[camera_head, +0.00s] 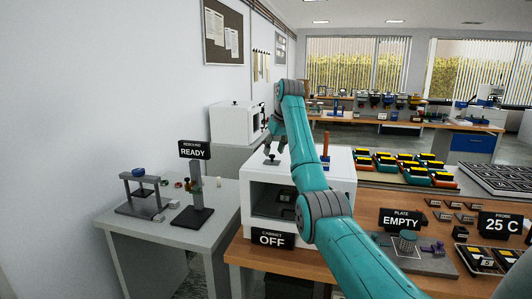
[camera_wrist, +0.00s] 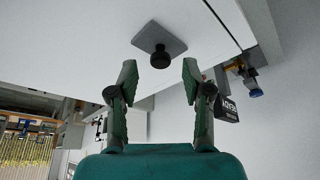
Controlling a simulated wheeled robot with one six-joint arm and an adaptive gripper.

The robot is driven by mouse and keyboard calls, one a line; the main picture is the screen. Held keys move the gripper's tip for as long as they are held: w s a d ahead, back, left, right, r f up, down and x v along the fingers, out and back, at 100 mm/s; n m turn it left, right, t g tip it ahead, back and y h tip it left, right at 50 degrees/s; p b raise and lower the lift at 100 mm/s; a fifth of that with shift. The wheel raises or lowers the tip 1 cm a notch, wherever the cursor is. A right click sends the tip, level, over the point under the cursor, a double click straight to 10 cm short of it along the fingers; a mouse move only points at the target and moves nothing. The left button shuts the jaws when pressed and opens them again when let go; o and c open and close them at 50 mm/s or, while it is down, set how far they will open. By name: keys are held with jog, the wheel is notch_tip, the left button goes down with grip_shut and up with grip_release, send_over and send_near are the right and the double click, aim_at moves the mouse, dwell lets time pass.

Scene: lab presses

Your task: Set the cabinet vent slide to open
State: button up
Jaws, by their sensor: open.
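The white cabinet (camera_head: 283,185) stands on the wooden bench, with a black sign reading "CABINET OFF" (camera_head: 271,239) at its front. In the wrist view a black round knob (camera_wrist: 160,58) sits on a small grey plate (camera_wrist: 171,43) on a white surface. It looks like the vent slide on the cabinet top, but no label shows its setting. My gripper (camera_wrist: 160,72) is open, with one finger on each side of the knob's line and nothing visibly held.
A reddish-brown upright piece (camera_head: 325,145) stands on the cabinet top, right of my arm. A grey table (camera_head: 150,232) at left holds a small press (camera_head: 140,192) and a "READY" sign (camera_head: 195,150). An "EMPTY" plate sign (camera_head: 400,220) stands at right.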

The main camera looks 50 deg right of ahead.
jog(key=shift+x, duration=0.8)
jog(key=shift+c, duration=0.2)
grip_shut()
jog(key=shift+w+d, duration=0.4)
jog(key=shift+d, duration=0.45)
jog(key=shift+w+d, duration=0.3)
jog(key=shift+d, duration=0.45)
jog(key=shift+w+d, duration=0.35)
jog(key=shift+d, duration=0.4)
jog(key=shift+o, duration=0.2)
grip_release()
jog(key=shift+d, duration=0.2)
